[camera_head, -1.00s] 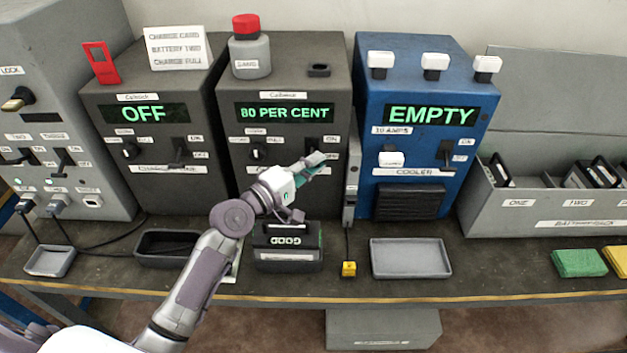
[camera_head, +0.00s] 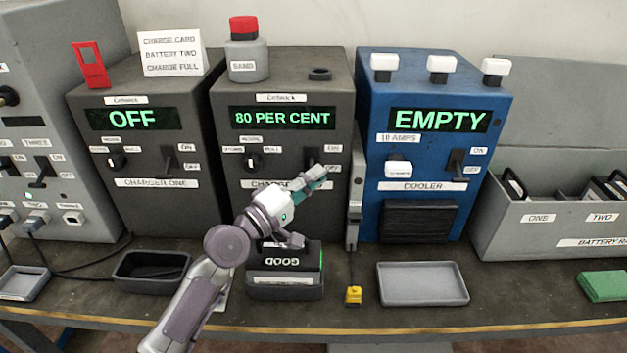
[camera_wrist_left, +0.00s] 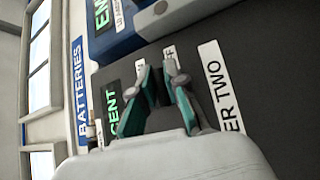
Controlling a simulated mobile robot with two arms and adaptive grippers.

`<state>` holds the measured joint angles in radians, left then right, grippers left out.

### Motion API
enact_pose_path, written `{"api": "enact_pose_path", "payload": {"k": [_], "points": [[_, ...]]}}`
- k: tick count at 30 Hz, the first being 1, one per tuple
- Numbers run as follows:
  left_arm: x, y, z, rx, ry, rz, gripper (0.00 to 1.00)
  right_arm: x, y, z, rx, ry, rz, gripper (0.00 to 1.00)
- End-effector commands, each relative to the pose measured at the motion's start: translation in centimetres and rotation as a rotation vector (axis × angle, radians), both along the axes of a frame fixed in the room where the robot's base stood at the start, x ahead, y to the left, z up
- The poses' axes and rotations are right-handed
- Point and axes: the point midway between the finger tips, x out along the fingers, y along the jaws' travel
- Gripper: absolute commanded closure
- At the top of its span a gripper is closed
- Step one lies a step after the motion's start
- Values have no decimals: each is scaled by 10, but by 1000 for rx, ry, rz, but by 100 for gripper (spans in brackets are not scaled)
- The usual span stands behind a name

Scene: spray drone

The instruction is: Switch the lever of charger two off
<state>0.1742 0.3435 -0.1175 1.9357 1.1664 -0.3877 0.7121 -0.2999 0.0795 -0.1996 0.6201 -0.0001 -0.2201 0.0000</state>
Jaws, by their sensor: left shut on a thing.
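Charger two (camera_head: 290,100) is the dark grey box in the middle, and its display (camera_head: 284,117) reads "80 PER CENT". Its dark lever (camera_head: 312,155) is on the right of its front, beside small ON and OFF labels. The lever is partly hidden by my left gripper (camera_head: 318,173), which is shut on it. In the left wrist view the teal-lined fingers (camera_wrist_left: 158,82) are at the charger's front, near the "TWO" name label (camera_wrist_left: 219,86). What lies between the fingers is too dark to make out. My right gripper is not in view.
Charger one (camera_head: 145,90), reading "OFF", stands at left, and the blue cooler (camera_head: 430,80), reading "EMPTY", at right. A battery (camera_head: 285,262) sits in a holder below my left arm. An empty grey tray (camera_head: 422,284) and a yellow tag (camera_head: 353,296) lie nearby on the bench.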

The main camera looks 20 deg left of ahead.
Motion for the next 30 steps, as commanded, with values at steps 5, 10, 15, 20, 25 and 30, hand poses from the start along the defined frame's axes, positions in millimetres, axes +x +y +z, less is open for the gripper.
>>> {"api": "enact_pose_path", "payload": {"k": [5,10,15,20,25,30], "points": [[0,-1,-5,1,10,-2,77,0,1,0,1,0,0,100],[0,0,-3,-1,6,-2,61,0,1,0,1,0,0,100],[0,0,-1,-1,3,-1,61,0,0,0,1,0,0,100],[-6,4,-3,0,4,-1,61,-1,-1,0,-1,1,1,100],[-32,19,-10,5,7,0,61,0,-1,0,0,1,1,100],[-67,38,-17,6,10,-2,61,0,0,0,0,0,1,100]]}}
